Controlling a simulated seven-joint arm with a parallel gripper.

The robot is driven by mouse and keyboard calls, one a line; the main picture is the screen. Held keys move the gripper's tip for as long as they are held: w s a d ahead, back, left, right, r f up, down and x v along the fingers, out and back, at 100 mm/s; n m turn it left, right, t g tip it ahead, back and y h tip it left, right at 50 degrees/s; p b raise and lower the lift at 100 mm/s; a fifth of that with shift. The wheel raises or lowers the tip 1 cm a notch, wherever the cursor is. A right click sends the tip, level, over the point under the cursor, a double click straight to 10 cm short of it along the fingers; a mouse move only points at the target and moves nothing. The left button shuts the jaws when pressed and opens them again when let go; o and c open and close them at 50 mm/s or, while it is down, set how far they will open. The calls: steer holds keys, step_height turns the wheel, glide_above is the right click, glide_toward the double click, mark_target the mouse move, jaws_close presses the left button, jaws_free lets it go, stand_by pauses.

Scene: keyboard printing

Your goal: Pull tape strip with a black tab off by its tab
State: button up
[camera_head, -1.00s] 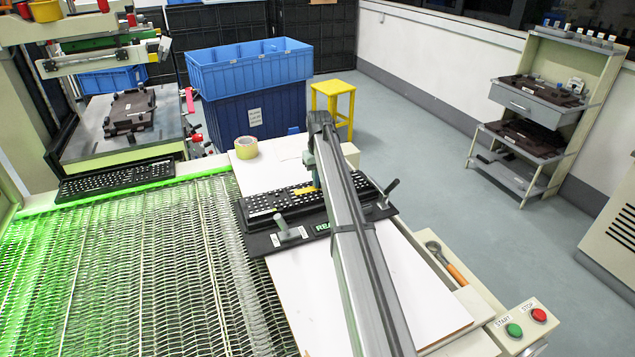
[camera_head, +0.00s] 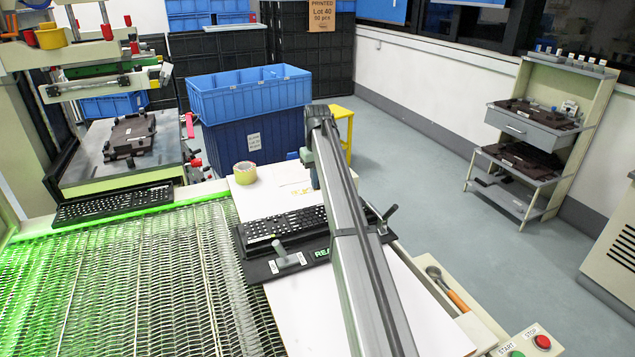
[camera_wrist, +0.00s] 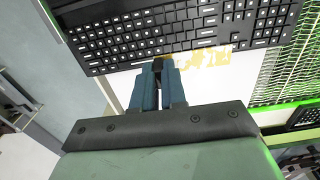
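My gripper (camera_wrist: 158,70) is just beyond the far edge of the black keyboard (camera_wrist: 115,42). Its two blue-grey fingers are close together, with a small dark piece, apparently the black tab (camera_wrist: 158,63), between their tips. A ragged yellow patch, apparently the tape strip (camera_wrist: 206,63), shows beside the fingertips, over the white surface along the keyboard edge. In the head view, faint yellow bits (camera_head: 301,190) show behind the keyboard (camera_head: 287,224). I cannot tell whether strip and tab are joined. My arm hides the fingers and part of the keyboard there.
The keyboard sits in a black fixture (camera_head: 262,268) with grey clamp handles. A yellow tape roll (camera_head: 245,172) stands behind it on the white board (camera_head: 310,310). A green-lit mesh conveyor (camera_head: 130,270) lies left.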

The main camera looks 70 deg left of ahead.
mark_target(312, 189)
jaws_close()
steer(key=shift+r, duration=0.1)
step_height(312, 189, up, 9)
steer(key=s, duration=0.2)
stand_by(0.7)
steer(key=shift+w, duration=0.1)
